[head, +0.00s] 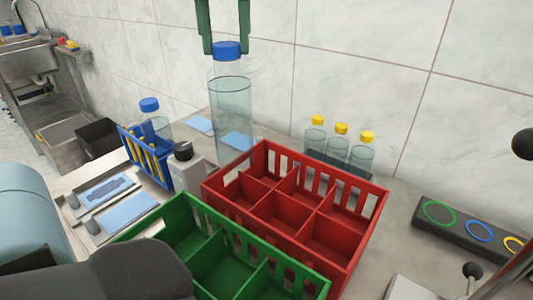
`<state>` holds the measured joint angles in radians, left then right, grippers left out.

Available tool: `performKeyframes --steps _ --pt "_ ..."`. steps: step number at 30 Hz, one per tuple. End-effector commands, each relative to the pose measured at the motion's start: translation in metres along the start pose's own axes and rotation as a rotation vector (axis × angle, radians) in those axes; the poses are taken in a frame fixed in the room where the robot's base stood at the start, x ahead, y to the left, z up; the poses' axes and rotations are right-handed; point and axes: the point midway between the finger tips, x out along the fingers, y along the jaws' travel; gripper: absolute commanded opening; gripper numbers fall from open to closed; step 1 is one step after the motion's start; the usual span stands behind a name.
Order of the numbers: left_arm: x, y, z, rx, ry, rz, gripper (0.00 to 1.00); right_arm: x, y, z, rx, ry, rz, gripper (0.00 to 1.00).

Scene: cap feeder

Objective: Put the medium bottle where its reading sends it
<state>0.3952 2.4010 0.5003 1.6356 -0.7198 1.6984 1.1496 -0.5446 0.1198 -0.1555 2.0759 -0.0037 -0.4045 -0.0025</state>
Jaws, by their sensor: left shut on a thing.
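A tall clear bottle (229,110) with a blue cap hangs upright behind the left end of the red crate (275,220). My left gripper (226,48) reaches down from the top edge and is shut on this bottle at its cap. The bottle holds clear liquid. Its base is near the crate's back left corner, and I cannot tell whether it touches anything. Another blue-capped bottle (156,124) is behind the blue rack (147,158). A green crate (190,208) is in front of the red one. No reading is legible. My right gripper is out of view.
Three yellow-capped bottles (340,146) stand behind the red crate by the tiled wall. A dark panel (465,232) with green, blue and yellow rings is at the right. A grey device (190,168) stands left of the red crate. The visible crate compartments look empty.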

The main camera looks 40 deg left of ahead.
Motion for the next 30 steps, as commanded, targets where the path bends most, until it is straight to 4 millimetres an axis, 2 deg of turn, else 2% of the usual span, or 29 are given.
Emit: performKeyframes --steps 1,9,15,19,26,30 --pt "0.012 0.000 0.000 0.003 0.004 0.000 0.17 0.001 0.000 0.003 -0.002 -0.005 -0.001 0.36" --pt "0.072 0.001 0.000 0.002 0.005 0.000 0.17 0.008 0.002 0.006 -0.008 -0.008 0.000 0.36" --pt "0.106 0.000 0.000 0.002 0.003 -0.001 0.17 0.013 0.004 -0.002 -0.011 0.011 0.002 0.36" --pt "0.116 0.000 0.001 0.001 0.001 -0.002 0.17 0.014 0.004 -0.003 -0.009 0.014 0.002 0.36" --pt "0.119 0.000 0.001 0.001 0.000 -0.001 0.17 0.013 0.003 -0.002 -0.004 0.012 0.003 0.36" --pt "0.131 0.001 0.001 0.001 0.002 0.000 0.17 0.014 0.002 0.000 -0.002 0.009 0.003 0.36"
